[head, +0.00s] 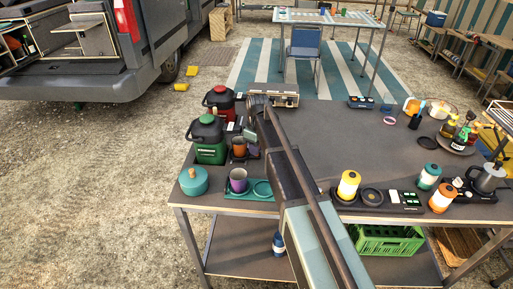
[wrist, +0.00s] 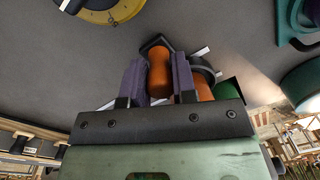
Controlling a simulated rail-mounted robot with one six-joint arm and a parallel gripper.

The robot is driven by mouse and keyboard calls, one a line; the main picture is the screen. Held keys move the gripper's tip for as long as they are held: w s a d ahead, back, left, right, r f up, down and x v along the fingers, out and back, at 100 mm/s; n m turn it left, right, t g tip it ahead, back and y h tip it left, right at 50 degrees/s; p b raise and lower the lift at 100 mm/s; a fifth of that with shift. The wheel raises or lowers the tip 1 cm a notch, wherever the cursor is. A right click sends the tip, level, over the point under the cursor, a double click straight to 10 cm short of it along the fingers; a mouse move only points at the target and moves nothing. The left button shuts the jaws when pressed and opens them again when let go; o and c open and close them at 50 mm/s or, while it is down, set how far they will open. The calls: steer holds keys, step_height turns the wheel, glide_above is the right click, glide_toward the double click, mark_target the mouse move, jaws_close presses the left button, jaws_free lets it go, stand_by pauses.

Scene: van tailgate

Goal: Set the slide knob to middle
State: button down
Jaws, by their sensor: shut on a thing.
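In the wrist view, my gripper (wrist: 157,70) has its two grey-purple fingers on either side of an upright orange piece, which looks like the slide knob (wrist: 158,76), and is shut on it. A dark frame and white strips show around the knob. In the head view, my gripper (head: 251,138) is low at the left part of the table, behind the orange mug; the knob is hidden there by my arm. How far along its slot the knob stands cannot be told.
An orange mug (head: 239,146) and a purple mug (head: 238,181) stand close to my gripper. Green (head: 208,140) and red (head: 219,104) jugs are to the left, with a teal pot (head: 193,181) nearer. The table's middle (head: 345,140) is clear.

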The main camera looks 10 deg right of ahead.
steer(key=w+d, duration=0.1)
steer(key=w, duration=0.2)
steer(key=w+d, duration=0.1)
steer(key=w, duration=0.3)
steer(key=w+d, duration=0.1)
steer(key=w, duration=0.2)
steer(key=shift+w+d, duration=0.15)
steer(key=shift+w, duration=0.15)
steer(key=c, duration=0.9)
jaws_free()
step_height(320, 180, up, 11)
steer(key=p, duration=1)
steer(key=shift+w+d+f+p, duration=0.1)
steer(key=shift+w+d+p, duration=0.05)
steer(key=shift+p, duration=0.25)
